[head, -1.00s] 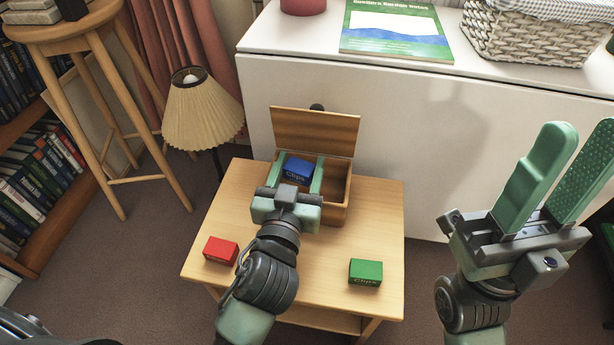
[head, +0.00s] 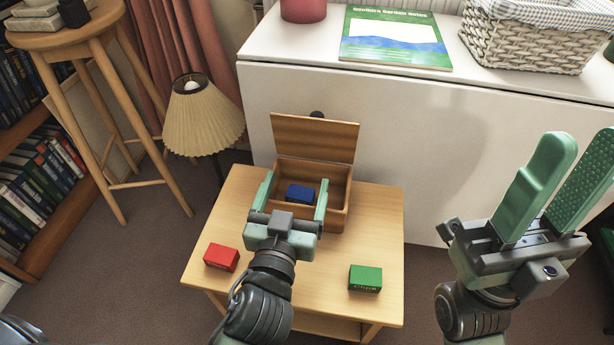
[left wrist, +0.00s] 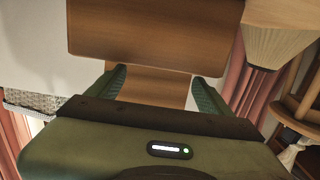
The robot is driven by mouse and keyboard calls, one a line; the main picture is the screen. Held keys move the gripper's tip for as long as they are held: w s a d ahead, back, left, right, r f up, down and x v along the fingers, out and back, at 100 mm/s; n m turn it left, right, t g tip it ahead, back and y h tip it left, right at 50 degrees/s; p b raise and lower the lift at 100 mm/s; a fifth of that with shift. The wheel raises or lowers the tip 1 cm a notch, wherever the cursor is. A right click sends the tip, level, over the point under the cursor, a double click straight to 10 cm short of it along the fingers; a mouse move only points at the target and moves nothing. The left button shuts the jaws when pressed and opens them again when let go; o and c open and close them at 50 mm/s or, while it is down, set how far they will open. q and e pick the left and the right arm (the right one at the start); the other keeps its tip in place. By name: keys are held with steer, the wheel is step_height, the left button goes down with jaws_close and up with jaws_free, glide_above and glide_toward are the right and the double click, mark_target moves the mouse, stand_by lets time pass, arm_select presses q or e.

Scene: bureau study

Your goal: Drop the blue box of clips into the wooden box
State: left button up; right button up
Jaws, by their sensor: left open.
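The blue box of clips (head: 299,194) lies inside the wooden box (head: 338,220), toward the left of its interior. The wooden box stands on the small wooden table with its lid (head: 315,138) raised at the back. My left gripper (head: 296,182) is open, its fingers spread to either side of the blue box and apart from it. In the left wrist view the open fingers (left wrist: 157,80) frame bare wood under the raised lid (left wrist: 145,32); the blue box is hidden there. My right gripper (head: 582,140) is open and empty at the right.
On the small table (head: 225,215), a red box (head: 221,257) lies front left and a green box (head: 365,278) front right. A lamp (head: 202,115) stands left of the table. A white cabinet (head: 420,150) rises behind it.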

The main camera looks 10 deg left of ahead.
arm_select(q)
steer(key=s, duration=0.2)
steer(key=shift+s, duration=0.3)
steer(key=shift+s+r, duration=0.1)
steer(key=shift+s, duration=0.55)
